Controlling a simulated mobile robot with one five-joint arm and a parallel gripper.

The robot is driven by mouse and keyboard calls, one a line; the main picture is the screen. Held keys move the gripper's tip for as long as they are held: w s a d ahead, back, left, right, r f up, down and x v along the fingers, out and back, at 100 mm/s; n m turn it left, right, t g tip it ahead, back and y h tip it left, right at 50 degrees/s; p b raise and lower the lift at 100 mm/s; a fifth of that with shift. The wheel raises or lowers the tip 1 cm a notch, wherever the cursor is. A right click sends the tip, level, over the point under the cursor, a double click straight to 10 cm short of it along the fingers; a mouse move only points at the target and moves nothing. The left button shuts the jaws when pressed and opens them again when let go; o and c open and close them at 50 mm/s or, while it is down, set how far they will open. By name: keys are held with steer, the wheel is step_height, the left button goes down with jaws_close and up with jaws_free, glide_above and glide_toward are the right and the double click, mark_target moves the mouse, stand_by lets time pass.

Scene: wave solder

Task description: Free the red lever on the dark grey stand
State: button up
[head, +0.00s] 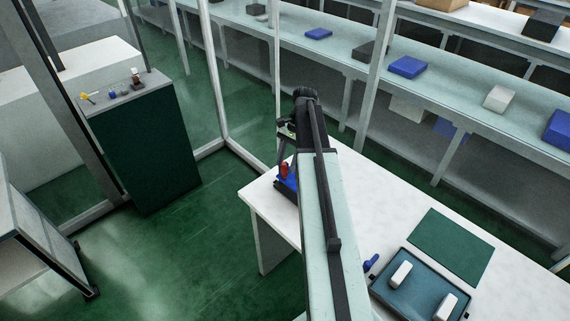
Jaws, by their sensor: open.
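A small red part (284,170), which looks like the red lever, shows at the left corner of the white table. It stands just above a blue piece (286,187). The dark stand under it is mostly hidden behind my arm, and I cannot make out its shape. My gripper (281,158) hangs from the far end of my arm, just above and beside the red part. It is open. I cannot tell whether its fingers touch the lever or stand around it.
The white table (391,208) holds a green mat (450,245), a blue-lined tray (417,290) with two white pieces, and a blue-handled item (370,263). A dark green cabinet (145,150) with small items stands left. Long shelves (460,95) run behind. Green floor is free at left.

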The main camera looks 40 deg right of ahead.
steer(key=p+v, duration=0.4)
steer(key=v, duration=0.1)
steer(key=shift+d+r, duration=0.2)
steer(key=shift+r, duration=0.1)
